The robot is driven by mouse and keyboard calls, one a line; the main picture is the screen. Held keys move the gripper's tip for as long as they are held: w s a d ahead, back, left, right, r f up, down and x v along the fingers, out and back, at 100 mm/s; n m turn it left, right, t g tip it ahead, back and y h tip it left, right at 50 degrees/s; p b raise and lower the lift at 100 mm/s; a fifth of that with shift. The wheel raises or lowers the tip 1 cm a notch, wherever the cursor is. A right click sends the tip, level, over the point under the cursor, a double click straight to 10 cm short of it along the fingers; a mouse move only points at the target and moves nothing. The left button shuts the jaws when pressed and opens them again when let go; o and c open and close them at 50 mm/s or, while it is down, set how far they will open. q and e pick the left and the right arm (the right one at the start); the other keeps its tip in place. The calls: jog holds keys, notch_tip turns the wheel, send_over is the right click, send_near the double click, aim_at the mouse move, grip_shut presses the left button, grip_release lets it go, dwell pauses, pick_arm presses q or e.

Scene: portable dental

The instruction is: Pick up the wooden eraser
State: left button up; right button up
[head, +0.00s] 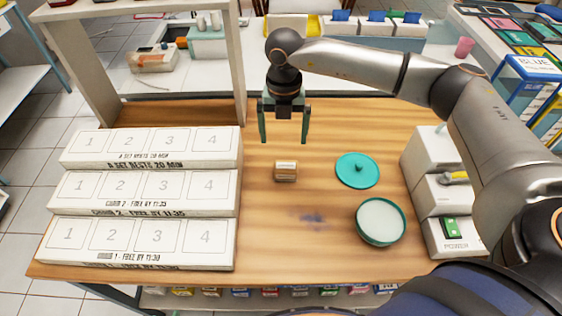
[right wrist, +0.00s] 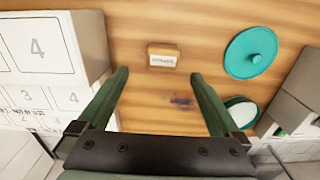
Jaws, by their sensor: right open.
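The wooden eraser (head: 286,171) is a small block with a wood-coloured top and a paler labelled side. It lies on the wooden table, between the white numbered boxes and the teal lid. My right gripper (head: 285,138) is open and empty, pointing down above the table, a little behind the eraser in the head view. In the right wrist view the eraser (right wrist: 162,56) lies beyond the open fingers (right wrist: 163,98), roughly centred between them and apart from both. My left gripper is not in view.
A stepped stack of white numbered boxes (head: 150,192) stands left of the eraser. A teal lid (head: 358,170) and a teal-rimmed bowl (head: 381,222) lie to the right. A white stepped unit with a switch (head: 441,190) stands at the right edge. Bare table surrounds the eraser.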

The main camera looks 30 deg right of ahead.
send_over(286, 163)
jog(key=f, duration=0.4)
jog(key=shift+a+f, duration=0.25)
jog(key=shift+f, duration=0.1)
jog(key=f+p, duration=0.1)
jog(key=f, duration=0.5)
jog(key=shift+d+f, duration=0.2)
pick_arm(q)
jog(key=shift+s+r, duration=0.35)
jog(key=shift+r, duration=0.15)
pick_arm(e)
jog(key=c, duration=1.2)
jog(key=shift+r, duration=0.15)
jog(key=shift+c, duration=0.2)
